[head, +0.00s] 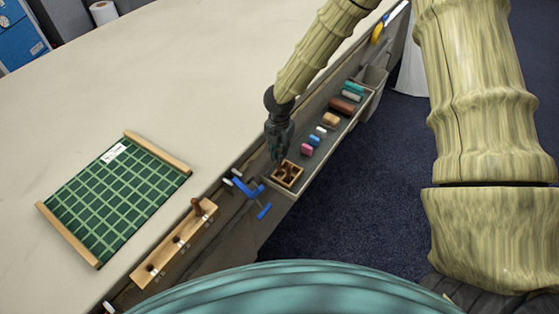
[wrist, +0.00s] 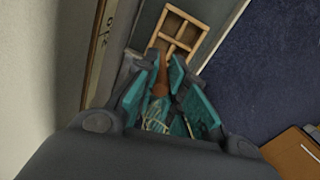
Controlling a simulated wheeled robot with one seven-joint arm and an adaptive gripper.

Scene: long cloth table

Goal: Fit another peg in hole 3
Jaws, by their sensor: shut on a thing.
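The wooden block (head: 168,255) lies along the table's edge, left of my gripper in the head view. A brown peg (head: 197,206) stands in its far end; dark holes with small white labels show nearer, but their numbers cannot be read. My gripper (head: 276,154) is over the tray, just above the small wooden divided box (head: 286,176). In the wrist view its teal fingers (wrist: 166,64) are shut on a brown peg (wrist: 160,87), largely hidden between them. The divided box (wrist: 178,13) lies just beyond the fingertips, with compartments that look empty.
A long grey tray (head: 325,150) along the table's edge holds several coloured blocks beyond the box. Blue pieces (head: 247,188) lie between the box and the wooden block. A green grid mat (head: 110,195) with wooden bars lies on the left. The pale tabletop behind is clear.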

